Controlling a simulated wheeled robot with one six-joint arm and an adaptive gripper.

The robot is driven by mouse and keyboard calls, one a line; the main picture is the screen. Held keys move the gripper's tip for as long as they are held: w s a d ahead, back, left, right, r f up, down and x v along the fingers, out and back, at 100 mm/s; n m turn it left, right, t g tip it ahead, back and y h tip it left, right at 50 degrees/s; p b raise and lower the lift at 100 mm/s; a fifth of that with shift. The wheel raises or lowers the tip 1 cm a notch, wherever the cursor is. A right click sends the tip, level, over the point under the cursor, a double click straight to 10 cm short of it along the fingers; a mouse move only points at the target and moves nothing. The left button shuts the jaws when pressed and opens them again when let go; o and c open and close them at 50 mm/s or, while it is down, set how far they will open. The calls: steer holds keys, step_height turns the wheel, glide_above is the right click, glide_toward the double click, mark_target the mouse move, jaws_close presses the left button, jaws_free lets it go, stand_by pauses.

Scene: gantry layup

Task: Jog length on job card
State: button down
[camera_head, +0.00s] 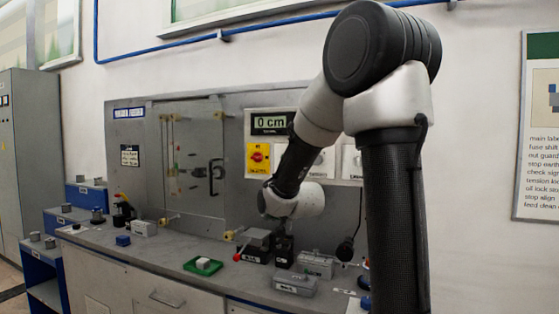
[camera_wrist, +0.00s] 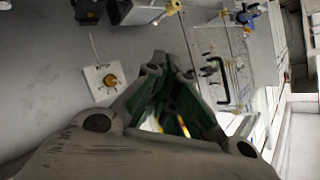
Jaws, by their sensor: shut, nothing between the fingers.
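A display (camera_head: 271,122) on the grey cabinet front reads 0 cm. A small dark card or label (camera_head: 130,156) is fixed to the cabinet left of the clear door; its text is too small to read. In the wrist view my gripper (camera_wrist: 170,65) is shut with nothing held. A white plate with a brass knob (camera_wrist: 111,80) lies to the left of its fingers, apart from them. In the head view the arm reaches down in front of the cabinet; its end is hard to tell from the dark parts on the bench.
The clear door has a black handle (camera_head: 217,177), also in the wrist view (camera_wrist: 214,80). Grey boxes (camera_head: 295,284) stand at the bench's right.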

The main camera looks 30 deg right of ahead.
step_height(320, 180, up, 15)
steer(key=w+m+t+h, duration=0.1)
steer(key=w+m+t, duration=0.2)
steer(key=m+t, duration=0.2)
steer(key=shift+d+f+t+h, duration=0.2)
steer(key=shift+d+t+h, duration=0.15)
steer(key=shift+t, duration=0.65)
steer(key=w+d, duration=0.5)
steer(key=d, duration=0.2)
steer(key=shift+w, duration=0.15)
steer(key=shift+w+d, duration=0.25)
steer(key=shift+d, duration=0.05)
